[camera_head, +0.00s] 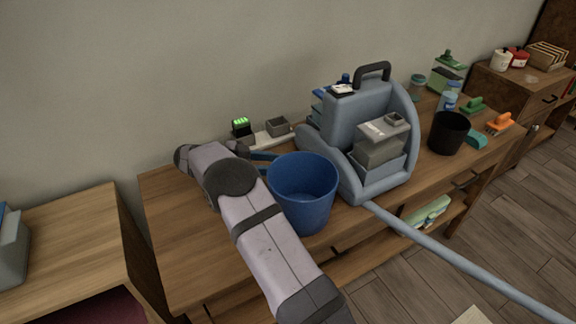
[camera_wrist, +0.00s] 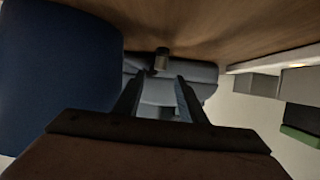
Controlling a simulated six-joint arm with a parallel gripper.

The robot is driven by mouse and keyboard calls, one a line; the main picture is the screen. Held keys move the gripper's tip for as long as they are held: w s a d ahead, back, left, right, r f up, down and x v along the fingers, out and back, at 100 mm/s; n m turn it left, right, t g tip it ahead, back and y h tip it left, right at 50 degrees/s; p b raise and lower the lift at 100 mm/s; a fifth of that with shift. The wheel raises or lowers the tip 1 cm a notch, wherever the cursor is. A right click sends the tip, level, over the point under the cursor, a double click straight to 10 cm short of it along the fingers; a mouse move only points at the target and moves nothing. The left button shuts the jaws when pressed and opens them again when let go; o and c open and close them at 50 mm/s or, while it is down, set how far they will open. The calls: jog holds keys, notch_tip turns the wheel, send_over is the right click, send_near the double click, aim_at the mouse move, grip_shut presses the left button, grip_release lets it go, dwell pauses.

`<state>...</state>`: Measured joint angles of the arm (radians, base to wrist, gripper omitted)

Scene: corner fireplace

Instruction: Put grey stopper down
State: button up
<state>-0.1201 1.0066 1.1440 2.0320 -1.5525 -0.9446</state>
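A small grey stopper-like cylinder (camera_wrist: 161,59), darker on one side, shows in the wrist view against the wooden tabletop (camera_wrist: 220,35). The wrist picture is upside down, so the cylinder appears to stand on the table. My gripper (camera_wrist: 160,80) has its two dark fingers spread apart. The cylinder lies in line with the gap, just beyond the fingertips, and I see no finger touching it.
The blue bucket (camera_head: 303,195) stands close beside my gripper and also fills the left of the wrist view (camera_wrist: 55,70). A blue-grey machine (camera_head: 350,130) stands just beyond. Small grey boxes (camera_head: 278,127) line the wall. The table's left end (camera_head: 175,225) is clear.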

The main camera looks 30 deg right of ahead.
jog(key=v, duration=0.8)
